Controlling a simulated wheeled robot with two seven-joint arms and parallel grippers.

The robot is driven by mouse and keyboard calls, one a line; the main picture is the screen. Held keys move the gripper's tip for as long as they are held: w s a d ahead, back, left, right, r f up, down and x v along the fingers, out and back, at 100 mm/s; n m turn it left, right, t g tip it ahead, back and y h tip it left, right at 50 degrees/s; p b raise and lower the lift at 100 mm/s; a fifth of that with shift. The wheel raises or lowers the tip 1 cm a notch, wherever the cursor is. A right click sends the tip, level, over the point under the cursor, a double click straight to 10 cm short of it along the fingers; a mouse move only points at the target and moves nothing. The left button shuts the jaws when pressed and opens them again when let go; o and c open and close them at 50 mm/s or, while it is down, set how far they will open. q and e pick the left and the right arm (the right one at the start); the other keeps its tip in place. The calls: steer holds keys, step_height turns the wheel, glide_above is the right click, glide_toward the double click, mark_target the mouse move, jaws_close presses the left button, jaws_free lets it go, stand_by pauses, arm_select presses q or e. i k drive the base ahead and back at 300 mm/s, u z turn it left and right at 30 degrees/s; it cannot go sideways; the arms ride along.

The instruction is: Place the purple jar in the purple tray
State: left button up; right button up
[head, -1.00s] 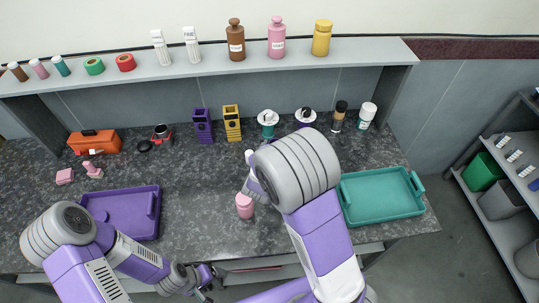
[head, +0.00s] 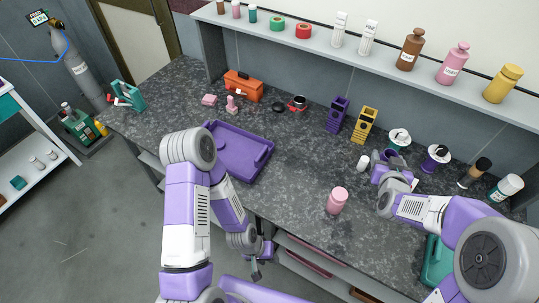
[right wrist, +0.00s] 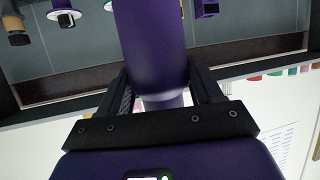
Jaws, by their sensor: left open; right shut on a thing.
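The purple tray (head: 238,150) lies on the counter left of centre in the head view, and its visible floor is bare. My right gripper (head: 381,164) is over the counter, well to the right of the tray. It is shut on the purple jar (right wrist: 150,45), which shows large between the fingers in the right wrist view. In the head view the jar is small and largely hidden by the gripper. My left gripper (head: 257,266) is open and empty, low in front of the counter's edge.
A pink jar (head: 337,200) stands on the counter between my right gripper and the front edge. Purple (head: 338,115) and yellow (head: 364,124) racks stand behind. A teal tray (head: 437,262) is at right, partly hidden by my right arm. An orange toolbox (head: 243,85) is behind the purple tray.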

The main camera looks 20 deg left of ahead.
mark_target(239, 162)
steer(key=k, duration=1.1)
steer(key=u, duration=0.5)
steer(key=i, duration=0.4)
steer(key=u, duration=0.75)
steer(key=i, duration=1.4)
steer(key=z, duration=0.55)
